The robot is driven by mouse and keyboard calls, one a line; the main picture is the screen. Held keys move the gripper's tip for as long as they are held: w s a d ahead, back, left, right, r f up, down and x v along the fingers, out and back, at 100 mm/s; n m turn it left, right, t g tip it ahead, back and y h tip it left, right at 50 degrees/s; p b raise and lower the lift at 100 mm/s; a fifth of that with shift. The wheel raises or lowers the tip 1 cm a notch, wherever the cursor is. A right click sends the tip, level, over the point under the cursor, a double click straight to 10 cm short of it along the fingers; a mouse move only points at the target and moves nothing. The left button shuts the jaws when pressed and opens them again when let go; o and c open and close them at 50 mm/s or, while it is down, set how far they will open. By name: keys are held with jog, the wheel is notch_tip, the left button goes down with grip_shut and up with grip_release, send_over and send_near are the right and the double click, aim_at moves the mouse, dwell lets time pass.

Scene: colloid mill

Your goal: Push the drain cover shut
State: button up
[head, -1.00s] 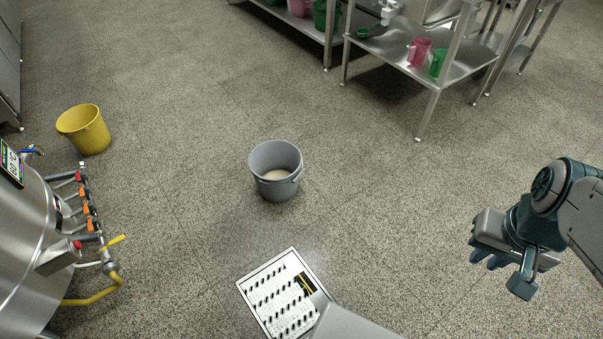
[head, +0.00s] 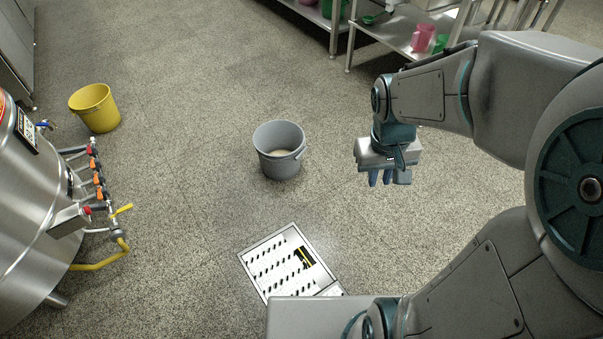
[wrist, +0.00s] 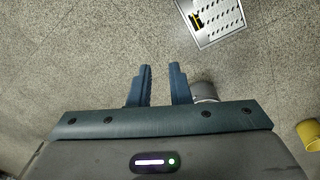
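The drain cover (head: 284,262) is a pale metal plate with rows of dark slots and a black-and-yellow label. It lies in the floor at the lower middle of the head view, its near end partly hidden behind my own body. I cannot tell whether it sits flush. It also shows at the top of the wrist view (wrist: 213,18). My gripper (head: 386,180) hangs above the floor, up and to the right of the cover, apart from it. In the wrist view its two fingers (wrist: 160,88) stand apart with nothing between them.
A grey bucket (head: 280,165) with pale contents stands beyond the cover, left of my gripper. A yellow bucket (head: 94,108) stands at the far left. A steel machine (head: 45,200) with valves and a yellow hose is on the left. A steel table (head: 400,48) is at the back.

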jog(key=w+a+f+n+b, duration=0.1)
jog(key=w+f+n+b, duration=0.15)
jog(key=w+f, duration=0.75)
jog(key=n+g+y+b, duration=0.2)
jog(key=n+y+b, duration=0.1)
jog(key=b, duration=0.4)
send_over(304, 256)
jog(key=w+d, duration=0.2)
jog(key=d, duration=0.1)
jog(key=w+d+f+x, duration=0.1)
jog(key=w+d+x, duration=0.15)
jog(key=x, duration=1.25)
jog(key=w+d+x, duration=0.1)
jog(key=d+x, duration=0.2)
jog(key=x, duration=1.1)
jog(key=w+d+f+x, duration=0.1)
jog(key=d+x, duration=0.2)
jog(key=x, duration=1.2)
jog(key=b+x, duration=0.5)
jog(key=x, duration=0.9)
jog(key=shift+s, duration=0.1)
